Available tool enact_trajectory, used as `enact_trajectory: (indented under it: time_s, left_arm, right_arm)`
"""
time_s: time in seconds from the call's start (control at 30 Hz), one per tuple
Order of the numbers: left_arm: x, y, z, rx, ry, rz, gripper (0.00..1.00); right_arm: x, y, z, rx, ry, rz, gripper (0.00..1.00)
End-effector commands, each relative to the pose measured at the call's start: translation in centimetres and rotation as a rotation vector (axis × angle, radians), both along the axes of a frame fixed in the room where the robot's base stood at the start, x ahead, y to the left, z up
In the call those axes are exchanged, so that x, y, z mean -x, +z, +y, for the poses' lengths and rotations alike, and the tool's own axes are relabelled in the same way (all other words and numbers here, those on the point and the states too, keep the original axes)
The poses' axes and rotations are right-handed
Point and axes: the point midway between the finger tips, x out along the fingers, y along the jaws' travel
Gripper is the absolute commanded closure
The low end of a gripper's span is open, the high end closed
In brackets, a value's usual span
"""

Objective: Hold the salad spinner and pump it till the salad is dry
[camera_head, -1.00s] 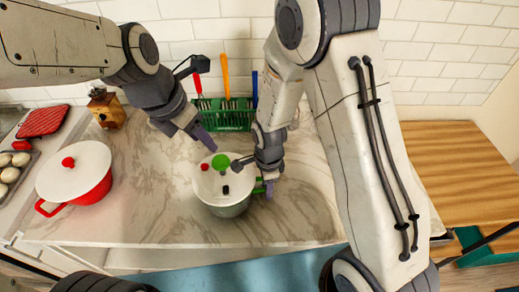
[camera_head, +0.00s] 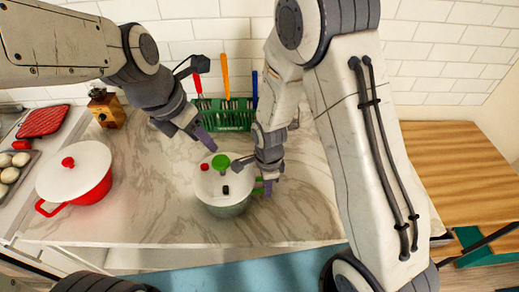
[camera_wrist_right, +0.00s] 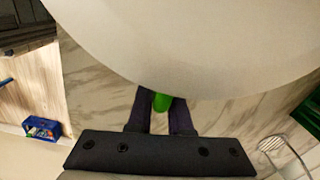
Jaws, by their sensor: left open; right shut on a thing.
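The salad spinner (camera_head: 229,192) stands on the marble counter, with a white lid, a green round knob (camera_head: 221,162), a red button (camera_head: 205,167) and a black button (camera_head: 226,190) on top. My right gripper (camera_head: 268,187) is at its right side, shut on the green side handle (camera_head: 258,191). In the right wrist view the green handle (camera_wrist_right: 161,102) sits between the two dark fingers, below the large pale lid (camera_wrist_right: 200,40). My left gripper (camera_head: 208,142) is open and empty, just above and behind the lid near the green knob. Salad inside is hidden.
A red pot with a white lid (camera_head: 75,178) stands to the left. A green rack (camera_head: 232,116) with colored-handled utensils is behind the spinner, against the tiled wall. A wooden grinder (camera_head: 107,108) stands at the back left. Counter (camera_head: 150,215) left and front of the spinner is clear.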

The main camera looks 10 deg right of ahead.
Motion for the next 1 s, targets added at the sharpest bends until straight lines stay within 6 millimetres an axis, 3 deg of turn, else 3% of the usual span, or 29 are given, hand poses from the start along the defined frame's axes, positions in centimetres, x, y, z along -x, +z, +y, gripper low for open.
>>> enact_trajectory:
  time_s: [0.1,0.2,0.23,0.5,0.73,1.0]
  left_arm:
    - [0.0,0.0,0.0,0.0,0.0,0.0,0.54]
    - [-0.1,0.0,-0.2,-0.009,-0.016,0.008,0.92]
    - [-0.2,0.0,-0.3,-0.019,-0.03,0.016,1.0]
    - [-1.9,-0.1,-2.3,-0.191,-0.268,0.144,1.0]
    - [-2.7,-0.4,-2.8,-0.286,-0.365,0.203,1.0]
    - [-2.6,-3.3,-2.8,-0.29,-0.369,0.208,1.0]
  right_arm:
    - [0.0,0.0,0.0,0.0,0.002,0.001,1.0]
    - [0.0,0.0,0.0,0.0,0.002,0.001,1.0]
    - [0.0,0.0,0.0,0.0,0.002,0.001,1.0]
    - [0.1,0.0,0.0,0.0,0.001,0.002,1.0]
    - [0.1,0.0,0.0,0.001,0.001,0.002,1.0]
    - [0.1,0.0,0.0,0.001,0.001,0.002,1.0]
